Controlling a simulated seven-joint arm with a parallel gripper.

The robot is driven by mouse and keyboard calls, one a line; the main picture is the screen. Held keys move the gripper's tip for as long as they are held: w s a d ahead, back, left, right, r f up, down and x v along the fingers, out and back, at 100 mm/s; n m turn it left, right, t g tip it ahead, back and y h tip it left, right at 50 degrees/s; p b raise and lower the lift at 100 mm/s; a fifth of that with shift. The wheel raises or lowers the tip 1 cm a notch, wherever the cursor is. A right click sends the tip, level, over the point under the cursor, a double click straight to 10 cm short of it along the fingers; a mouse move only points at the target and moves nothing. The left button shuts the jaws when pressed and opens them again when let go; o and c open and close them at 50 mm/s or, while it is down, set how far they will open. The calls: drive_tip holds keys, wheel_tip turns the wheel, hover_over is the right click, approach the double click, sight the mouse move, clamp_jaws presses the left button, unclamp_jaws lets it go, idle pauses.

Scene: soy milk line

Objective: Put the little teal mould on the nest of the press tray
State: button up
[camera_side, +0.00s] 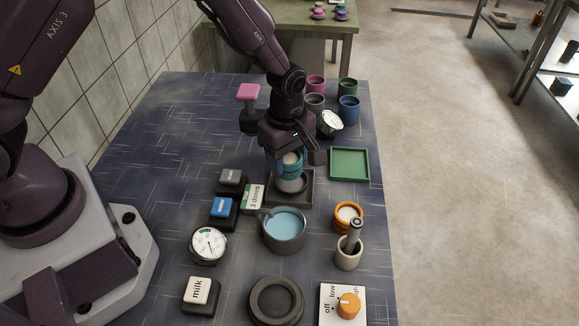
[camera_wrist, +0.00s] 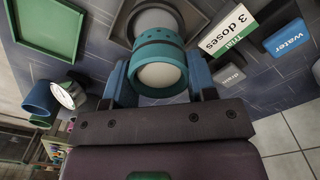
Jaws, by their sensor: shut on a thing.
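The little teal mould (camera_wrist: 160,48) is a round ring with small holes in its wall and a pale filling. My gripper (camera_wrist: 160,88) is shut on it, with a blue finger on either side. In the side view the mould (camera_side: 290,168) is upright under my gripper (camera_side: 290,158). Below it is a dark square tray (camera_side: 308,198), which I take for the press tray, with a pale grey round piece (camera_side: 291,184) at its middle. The grey piece (camera_wrist: 152,17) is partly hidden by the mould in the wrist view. I cannot tell whether they touch.
A green tray (camera_side: 350,164) lies right of the dark tray. A "3 doses" sign (camera_side: 254,197) stands close on the left. A pot of blue liquid (camera_side: 284,228) is in front. Several cups (camera_side: 348,109) and a dial (camera_side: 331,122) stand behind.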

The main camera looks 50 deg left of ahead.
sight(290, 169)
drive_tip(key=shift+w+f, duration=0.15)
drive_tip(key=shift+f, duration=0.8)
drive_tip(key=shift+w+f, duration=0.1)
drive_tip(key=shift+f, duration=0.8)
drive_tip(key=shift+f, duration=0.15)
drive_tip(key=o, duration=0.9)
